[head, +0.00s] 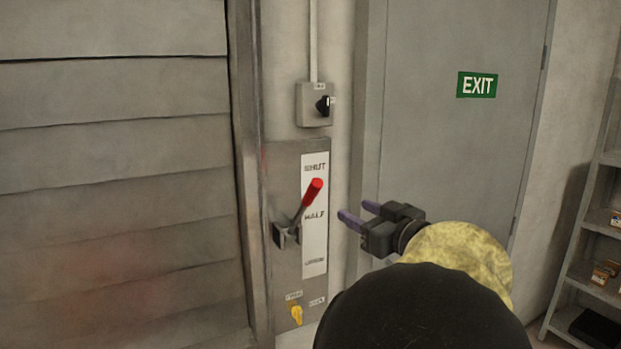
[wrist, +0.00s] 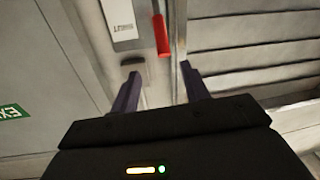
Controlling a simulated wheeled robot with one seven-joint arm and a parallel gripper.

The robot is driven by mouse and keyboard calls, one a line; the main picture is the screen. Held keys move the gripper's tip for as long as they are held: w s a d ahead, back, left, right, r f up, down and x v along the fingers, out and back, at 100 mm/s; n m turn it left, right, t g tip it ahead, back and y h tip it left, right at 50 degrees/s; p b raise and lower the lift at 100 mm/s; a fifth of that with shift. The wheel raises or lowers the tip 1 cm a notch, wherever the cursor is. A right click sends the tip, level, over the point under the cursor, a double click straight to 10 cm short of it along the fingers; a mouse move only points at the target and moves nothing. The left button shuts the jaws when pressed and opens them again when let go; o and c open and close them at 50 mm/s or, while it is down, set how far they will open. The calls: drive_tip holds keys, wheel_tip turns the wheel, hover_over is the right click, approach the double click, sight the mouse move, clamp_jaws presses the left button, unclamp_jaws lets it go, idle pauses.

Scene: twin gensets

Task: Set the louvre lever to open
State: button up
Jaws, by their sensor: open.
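The louvre lever (head: 305,205) has a red grip and a grey shaft rising from a dark bracket on a grey wall plate (head: 284,165). It tilts up to the right, its grip between the SHUT and HALF marks of a white label strip (head: 316,240). The lowest mark is too blurred to read surely. My gripper (head: 361,212) is open and empty, to the right of the lever and apart from it. In the wrist view, the red grip (wrist: 161,36) shows beyond the open fingers (wrist: 160,86).
A yellow knob (head: 296,313) sits low on the same plate. A grey box with a black rotary switch (head: 323,106) is above. Louvre slats (head: 110,160) fill the left. A grey door with an EXIT sign (head: 477,85) and a shelf (head: 600,225) stand right.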

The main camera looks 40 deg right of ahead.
sight(310, 188)
drive_tip(key=shift+s+r, duration=0.25)
drive_tip(key=shift+s, duration=0.2)
drive_tip(key=w+p, duration=0.1)
drive_tip(key=w, duration=0.4)
drive_tip(key=w+d+p, duration=0.1)
drive_tip(key=w+p, duration=0.1)
drive_tip(key=w, duration=0.4)
drive_tip(key=w+p, duration=0.2)
drive_tip(key=w, duration=0.4)
drive_tip(key=shift+w+d, duration=0.2)
drive_tip(key=shift+w, duration=0.05)
clamp_jaws()
